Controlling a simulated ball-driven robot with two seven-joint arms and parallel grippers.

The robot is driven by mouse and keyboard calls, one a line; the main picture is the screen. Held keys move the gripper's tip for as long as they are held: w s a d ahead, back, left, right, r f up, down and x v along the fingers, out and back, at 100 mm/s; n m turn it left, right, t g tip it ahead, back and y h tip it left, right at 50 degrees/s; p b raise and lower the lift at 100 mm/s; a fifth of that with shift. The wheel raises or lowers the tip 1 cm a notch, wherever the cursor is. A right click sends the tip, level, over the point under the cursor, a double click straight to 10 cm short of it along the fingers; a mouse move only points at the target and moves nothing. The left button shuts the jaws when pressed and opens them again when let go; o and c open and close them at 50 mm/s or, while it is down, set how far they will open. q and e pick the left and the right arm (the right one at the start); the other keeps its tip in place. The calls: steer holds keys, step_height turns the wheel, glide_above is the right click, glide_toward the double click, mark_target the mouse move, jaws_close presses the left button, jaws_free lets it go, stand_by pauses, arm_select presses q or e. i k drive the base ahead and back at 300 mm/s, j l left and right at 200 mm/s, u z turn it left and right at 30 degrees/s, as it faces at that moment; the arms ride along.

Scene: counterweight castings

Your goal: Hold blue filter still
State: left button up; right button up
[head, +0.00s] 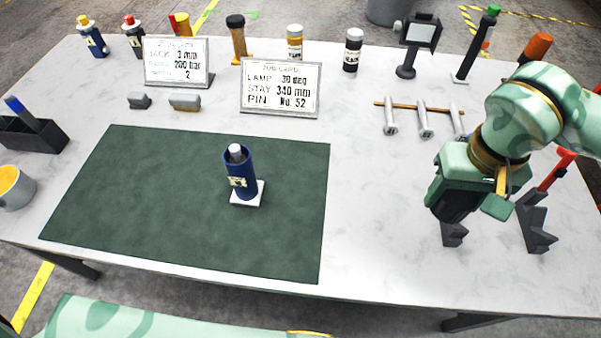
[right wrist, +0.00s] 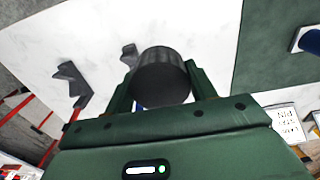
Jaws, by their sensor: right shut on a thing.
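My right gripper (head: 447,208) is over the right part of the table, pointing down. In the right wrist view its fingers (right wrist: 161,90) are shut on a dark, ribbed cylinder (right wrist: 162,72). A sliver of blue shows beside the cylinder; I cannot tell whether it is the blue filter. A navy-blue cylinder (head: 238,178) with a pale label and grey top stands upright on a white square plate (head: 247,199) on the green mat. It also shows at the edge of the right wrist view (right wrist: 309,41), apart from the gripper. My left gripper is not in view.
Dark notched supports (head: 535,228) stand below and beside the right gripper, with a red-ended rod (head: 557,168) near them. Several silver pins (head: 424,122) lie behind. Two job cards (head: 280,88) and several bottles line the back. The green mat (head: 120,210) is otherwise clear.

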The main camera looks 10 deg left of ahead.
mark_target(247, 190)
steer(key=k+j+z, duration=0.15)
steer(key=j, duration=0.3)
steer(key=k+j+z, duration=0.15)
steer(key=k+j, duration=0.15)
steer(key=j, duration=0.15)
steer(key=k+j+z, duration=0.15)
steer(key=j, duration=0.3)
steer(key=k+j+z, duration=0.15)
steer(key=k+j, duration=0.2)
